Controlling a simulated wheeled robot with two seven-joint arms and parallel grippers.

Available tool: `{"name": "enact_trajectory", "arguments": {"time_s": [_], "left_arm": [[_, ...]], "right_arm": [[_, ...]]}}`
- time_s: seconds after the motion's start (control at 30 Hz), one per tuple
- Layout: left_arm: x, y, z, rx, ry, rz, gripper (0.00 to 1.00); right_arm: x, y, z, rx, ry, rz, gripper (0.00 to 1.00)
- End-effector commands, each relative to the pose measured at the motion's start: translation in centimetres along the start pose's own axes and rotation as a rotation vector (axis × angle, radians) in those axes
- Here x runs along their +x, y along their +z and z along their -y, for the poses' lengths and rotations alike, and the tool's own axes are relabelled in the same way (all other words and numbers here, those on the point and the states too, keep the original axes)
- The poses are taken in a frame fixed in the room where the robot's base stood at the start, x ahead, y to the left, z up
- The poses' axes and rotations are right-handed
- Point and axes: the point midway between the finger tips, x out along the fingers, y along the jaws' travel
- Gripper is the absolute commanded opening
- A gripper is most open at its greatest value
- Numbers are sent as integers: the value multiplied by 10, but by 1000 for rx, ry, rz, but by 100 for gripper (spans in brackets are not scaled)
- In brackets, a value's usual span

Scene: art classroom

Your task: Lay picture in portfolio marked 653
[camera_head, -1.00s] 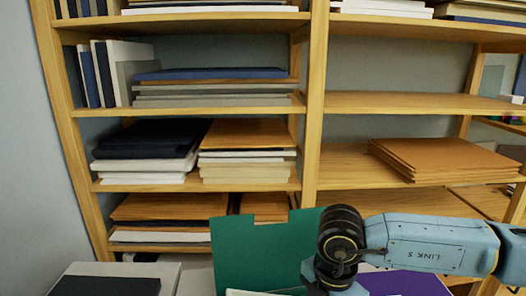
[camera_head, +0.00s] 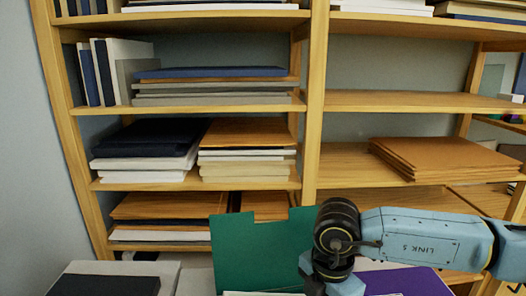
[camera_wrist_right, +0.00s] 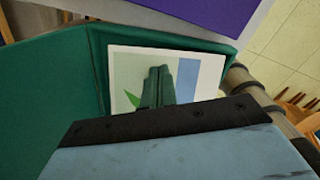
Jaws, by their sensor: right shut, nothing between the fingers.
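The green portfolio stands open, its raised cover (camera_head: 262,252) showing in the head view. In the right wrist view its cover (camera_wrist_right: 50,95) is at the left, and the picture (camera_wrist_right: 205,80) lies in the open green side at the right. The picture is white-edged, with pale green and blue areas and a green leaf shape. My right gripper (camera_wrist_right: 160,72) is shut and empty over the picture, hiding part of it; I cannot tell whether the fingertips touch it. No number 653 is readable. My left gripper is not in view.
A purple folder (camera_head: 408,281) lies right of the green one; it also shows in the wrist view (camera_wrist_right: 200,14). A grey box with a black top (camera_head: 105,286) is at the lower left. A wooden shelf (camera_head: 314,120) with stacked boards and folders stands behind.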

Motion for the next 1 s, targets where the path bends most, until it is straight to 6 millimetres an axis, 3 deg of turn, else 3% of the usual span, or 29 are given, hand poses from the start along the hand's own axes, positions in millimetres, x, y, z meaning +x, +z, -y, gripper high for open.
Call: {"name": "enact_trajectory", "arguments": {"time_s": [1.0], "left_arm": [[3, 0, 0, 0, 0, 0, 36]], "right_arm": [[0, 3, -8, -1, 0, -1, 0]]}}
